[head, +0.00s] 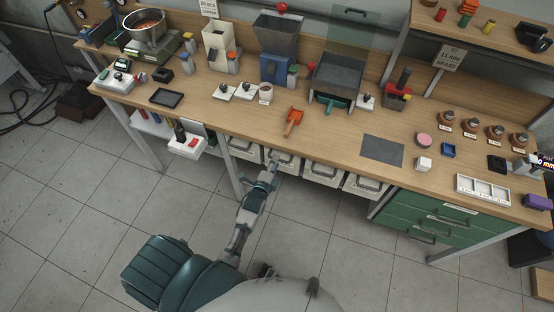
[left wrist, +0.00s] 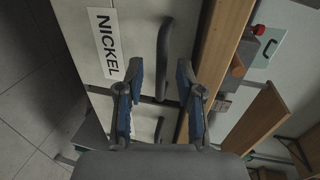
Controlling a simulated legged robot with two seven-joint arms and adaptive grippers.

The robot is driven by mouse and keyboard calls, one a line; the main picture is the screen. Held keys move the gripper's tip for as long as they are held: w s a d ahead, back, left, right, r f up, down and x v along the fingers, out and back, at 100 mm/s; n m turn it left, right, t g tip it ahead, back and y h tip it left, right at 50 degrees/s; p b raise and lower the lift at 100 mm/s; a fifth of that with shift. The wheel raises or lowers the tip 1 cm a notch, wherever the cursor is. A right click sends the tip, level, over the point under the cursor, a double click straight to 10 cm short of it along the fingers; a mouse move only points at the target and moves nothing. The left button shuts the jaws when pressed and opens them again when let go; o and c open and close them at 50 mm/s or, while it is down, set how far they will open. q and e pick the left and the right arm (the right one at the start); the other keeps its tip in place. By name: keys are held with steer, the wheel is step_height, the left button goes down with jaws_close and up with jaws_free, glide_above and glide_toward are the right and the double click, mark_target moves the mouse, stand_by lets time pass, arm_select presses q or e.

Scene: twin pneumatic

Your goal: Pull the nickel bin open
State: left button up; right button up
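The nickel bin is a pale bin front under the bench edge, with a white label reading NICKEL (left wrist: 104,42) and a dark bar handle (left wrist: 164,50) in the left wrist view. In the head view, a pale bin (head: 288,165) in the row under the bench stands right at my left gripper (head: 272,164), which partly hides it. My left gripper is open in the left wrist view (left wrist: 160,65). Its two blue-padded fingers stand on either side of the handle in the picture; whether they touch it I cannot tell. My right gripper is not in view.
Similar pale bins (head: 322,174) flank it under the wooden bench (head: 230,115). Green drawers (head: 425,215) stand to the right. The tiled floor (head: 100,220) in front is clear.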

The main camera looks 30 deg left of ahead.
arm_select(q)
steer(key=shift+x, duration=1.45)
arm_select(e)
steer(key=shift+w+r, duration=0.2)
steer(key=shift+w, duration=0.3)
arm_select(q)
jaws_close()
steer(key=shift+s+f, duration=0.1)
steer(key=shift+f, duration=0.05)
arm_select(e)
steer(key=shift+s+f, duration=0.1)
